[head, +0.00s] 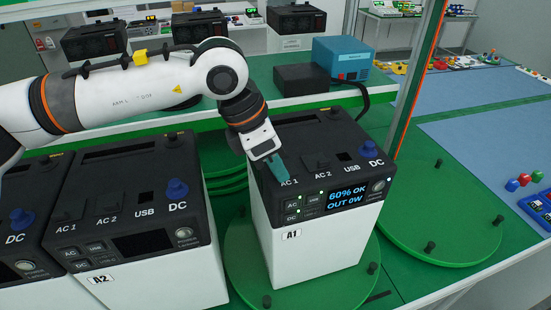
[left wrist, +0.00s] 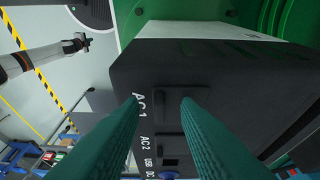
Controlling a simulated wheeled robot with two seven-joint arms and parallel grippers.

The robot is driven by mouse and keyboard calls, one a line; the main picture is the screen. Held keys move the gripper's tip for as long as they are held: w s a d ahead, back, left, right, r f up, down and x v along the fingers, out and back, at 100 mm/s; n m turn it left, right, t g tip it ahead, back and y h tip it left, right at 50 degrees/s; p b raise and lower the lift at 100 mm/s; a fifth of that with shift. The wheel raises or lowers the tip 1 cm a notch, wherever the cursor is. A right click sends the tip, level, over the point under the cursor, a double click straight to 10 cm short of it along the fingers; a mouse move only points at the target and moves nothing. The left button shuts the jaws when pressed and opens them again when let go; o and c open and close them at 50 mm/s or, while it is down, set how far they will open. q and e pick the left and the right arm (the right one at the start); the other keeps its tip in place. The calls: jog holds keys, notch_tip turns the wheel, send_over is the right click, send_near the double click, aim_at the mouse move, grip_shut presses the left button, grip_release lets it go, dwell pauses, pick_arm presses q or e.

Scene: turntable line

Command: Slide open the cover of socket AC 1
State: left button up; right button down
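The power station A1 (head: 318,240), black on top and white below, stands on a green turntable (head: 245,275). Its screen reads "60% OK, OUT 0W". My left gripper (head: 279,172) has teal fingers and points down at the AC 1 spot on its top. The fingers hide the AC 1 cover in the head view. In the left wrist view the dark AC 1 cover (left wrist: 160,106) with its raised ridge shows between the two parted fingertips. I see no socket holes there. Whether a finger touches the cover I cannot tell. My right gripper is not seen.
The AC 2 cover (head: 318,160) and blue DC knob (head: 368,148) sit right of the fingers. Unit A2 (head: 150,280) stands close on the left. A blue box (head: 341,58) and black box (head: 301,78) are behind. The right turntable (head: 440,220) is empty.

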pick_arm(q)
grip_shut()
jog(key=w, duration=0.1)
jog(key=w+a+b, duration=0.1)
jog(key=w, duration=0.1)
jog(key=w+b, duration=0.1)
jog(key=w, duration=0.1)
jog(key=shift+a, duration=0.25)
jog(key=shift+w+a, duration=0.15)
jog(key=shift+w, duration=0.05)
jog(key=shift+r, duration=0.15)
grip_release()
jog(key=shift+w, duration=0.1)
